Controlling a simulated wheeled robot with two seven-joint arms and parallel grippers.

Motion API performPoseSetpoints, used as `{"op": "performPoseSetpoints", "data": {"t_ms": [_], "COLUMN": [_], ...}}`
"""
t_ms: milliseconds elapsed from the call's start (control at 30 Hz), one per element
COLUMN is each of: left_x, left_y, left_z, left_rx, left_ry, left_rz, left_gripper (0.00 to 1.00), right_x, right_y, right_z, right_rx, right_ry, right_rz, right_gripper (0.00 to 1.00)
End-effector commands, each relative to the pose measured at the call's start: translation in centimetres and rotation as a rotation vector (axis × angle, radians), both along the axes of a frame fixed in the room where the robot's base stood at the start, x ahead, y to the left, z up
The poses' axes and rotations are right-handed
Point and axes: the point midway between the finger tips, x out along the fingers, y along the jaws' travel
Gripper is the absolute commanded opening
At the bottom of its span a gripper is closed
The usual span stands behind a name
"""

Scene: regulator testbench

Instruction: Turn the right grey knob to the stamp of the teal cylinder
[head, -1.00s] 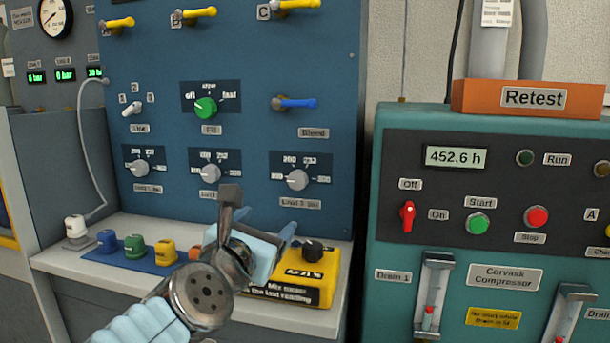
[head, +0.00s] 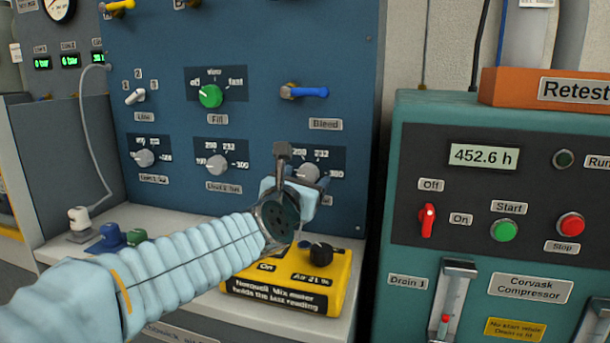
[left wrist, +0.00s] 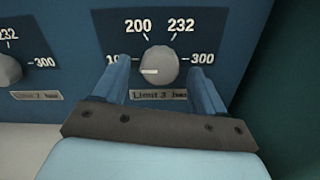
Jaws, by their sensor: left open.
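The right grey knob (head: 308,172) is on the blue panel's bottom row, partly hidden by my gripper. In the left wrist view the knob (left wrist: 160,65) shows a white mark pointing left. Its dial reads 200, 232 and 300, with a leftmost number partly covered. My left gripper (head: 298,183) is open, with one blue finger on each side of the knob in the left wrist view (left wrist: 160,82). I cannot tell if the fingers touch it. I see no cylinder that is clearly teal, and no readable stamp. My right gripper is not in view.
Two similar grey knobs, middle (head: 217,166) and left (head: 144,158), sit left on the same row. A blue bleed lever (head: 308,92) is above. A yellow meter (head: 290,282) stands on the bench below. The teal compressor (head: 385,240) stands close on the right.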

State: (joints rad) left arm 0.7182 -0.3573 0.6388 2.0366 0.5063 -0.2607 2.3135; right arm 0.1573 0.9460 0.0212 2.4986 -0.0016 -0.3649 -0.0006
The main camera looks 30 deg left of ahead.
Motion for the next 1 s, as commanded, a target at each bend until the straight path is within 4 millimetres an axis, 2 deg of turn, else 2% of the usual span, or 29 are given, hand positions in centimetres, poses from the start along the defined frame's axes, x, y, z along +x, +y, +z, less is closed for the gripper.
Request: {"op": "performPoseSetpoints", "data": {"t_ms": [133, 400, 767, 1000], "left_x": [0.85, 0.92, 0.9, 0.9], "left_y": [0.24, 0.25, 0.24, 0.22], "left_z": [0.04, -0.01, -0.02, -0.03], "left_rx": [-0.002, -0.001, -0.001, 0.018], "left_ry": [0.0, -0.001, 0.0, 0.005], "left_rz": [0.0, 0.0, 0.0, -0.001], "left_gripper": [0.71, 0.7, 0.15, 0.15], "right_x": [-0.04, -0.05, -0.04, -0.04], "right_y": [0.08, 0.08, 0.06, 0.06], "right_z": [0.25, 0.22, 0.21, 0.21], "right_rx": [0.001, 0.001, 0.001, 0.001], "right_ry": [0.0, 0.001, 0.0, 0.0], "right_rz": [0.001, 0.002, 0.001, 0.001], "right_gripper": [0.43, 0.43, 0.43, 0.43]}}
